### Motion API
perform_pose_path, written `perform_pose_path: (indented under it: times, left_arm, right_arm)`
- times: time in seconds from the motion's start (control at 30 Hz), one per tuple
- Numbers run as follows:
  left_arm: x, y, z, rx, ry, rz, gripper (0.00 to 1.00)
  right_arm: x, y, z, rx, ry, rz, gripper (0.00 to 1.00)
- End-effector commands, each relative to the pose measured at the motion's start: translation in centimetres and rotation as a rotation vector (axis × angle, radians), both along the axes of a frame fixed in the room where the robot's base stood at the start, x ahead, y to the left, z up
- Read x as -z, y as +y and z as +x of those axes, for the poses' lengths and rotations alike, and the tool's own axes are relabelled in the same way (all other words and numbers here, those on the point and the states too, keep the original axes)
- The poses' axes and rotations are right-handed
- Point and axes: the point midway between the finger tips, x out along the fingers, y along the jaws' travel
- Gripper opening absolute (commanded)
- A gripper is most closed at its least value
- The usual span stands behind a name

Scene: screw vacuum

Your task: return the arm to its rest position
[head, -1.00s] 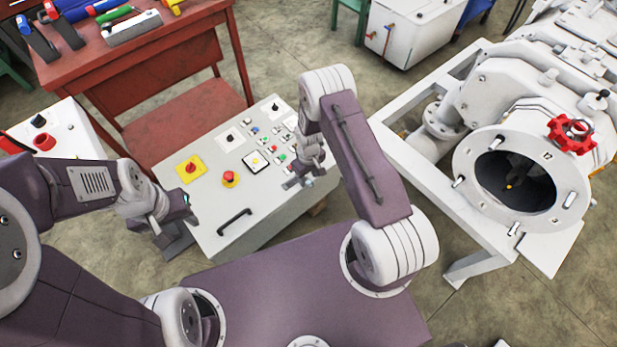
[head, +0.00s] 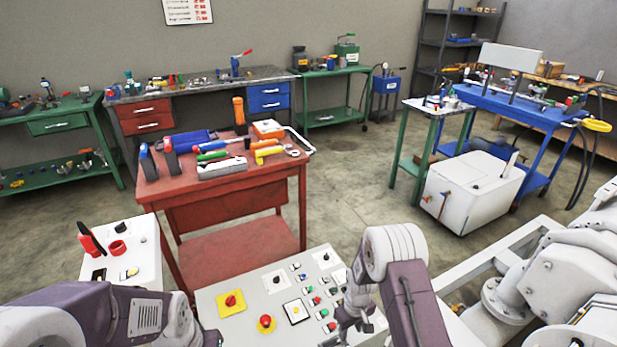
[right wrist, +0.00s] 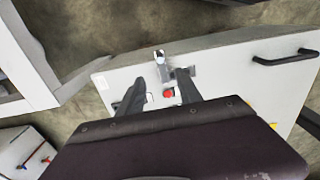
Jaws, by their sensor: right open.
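My right arm folds down at the lower right of the head view. Its gripper (head: 350,335) is above the right part of the grey control panel (head: 245,330), partly cut off by the bottom edge. In the right wrist view the two dark fingers of this gripper (right wrist: 160,85) stand apart with nothing held between them. The panel top (right wrist: 225,60) lies beyond them, with a red button showing between the fingers. My left arm is at the lower left of the head view; its gripper is mostly cut off by the bottom edge.
A red table (head: 225,182) with hand tools stands behind the panel. A white box with a red switch (head: 118,247) is at left. White pump machinery (head: 560,270) is at right. A white cabinet (head: 475,190) and workbenches stand behind. Open floor lies between.

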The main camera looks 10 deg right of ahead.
Motion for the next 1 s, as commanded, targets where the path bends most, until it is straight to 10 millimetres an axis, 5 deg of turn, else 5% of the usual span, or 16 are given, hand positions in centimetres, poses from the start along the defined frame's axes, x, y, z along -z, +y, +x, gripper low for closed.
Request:
perform_pose_path:
  times: [0.07,0.17,0.27,0.4,0.53,0.67,0.8,0.83,1.0]
  left_arm:
    - [0.0,0.0,0.0,0.0,0.0,0.0,0.36]
    - [0.0,0.0,0.0,0.0,0.0,0.0,0.36]
    - [0.0,0.0,0.0,0.0,0.0,0.0,0.36]
    - [0.0,0.0,0.0,0.0,0.0,0.0,0.36]
    - [0.0,0.0,0.0,0.0,0.0,0.0,0.36]
    - [0.0,0.0,0.0,0.0,0.0,0.0,0.36]
    - [0.0,0.0,0.0,0.0,0.0,0.0,0.36]
    - [-2.6,0.0,-0.1,0.0,0.002,0.0,0.36]
    - [-8.5,0.0,0.0,0.0,-0.001,0.0,0.36]
  right_arm:
    - [-1.8,0.1,1.6,-0.001,-0.047,0.001,0.42]
    - [-7.3,0.2,4.4,-0.004,-0.156,0.002,0.42]
    - [-13.3,0.4,4.1,0.002,-0.232,0.005,0.42]
    - [-18.8,0.5,0.7,0.055,-0.275,0.018,0.42]
    - [-21.6,0.6,-3.7,0.125,-0.276,0.031,0.42]
    - [-22.1,0.6,-9.7,0.226,-0.225,0.043,0.42]
    - [-20.1,0.6,-15.4,0.402,-0.081,0.036,0.42]
    - [-22.9,0.6,-15.1,0.398,-0.09,0.038,0.42]
    - [-28.7,0.6,-15.0,0.391,-0.091,0.038,0.42]
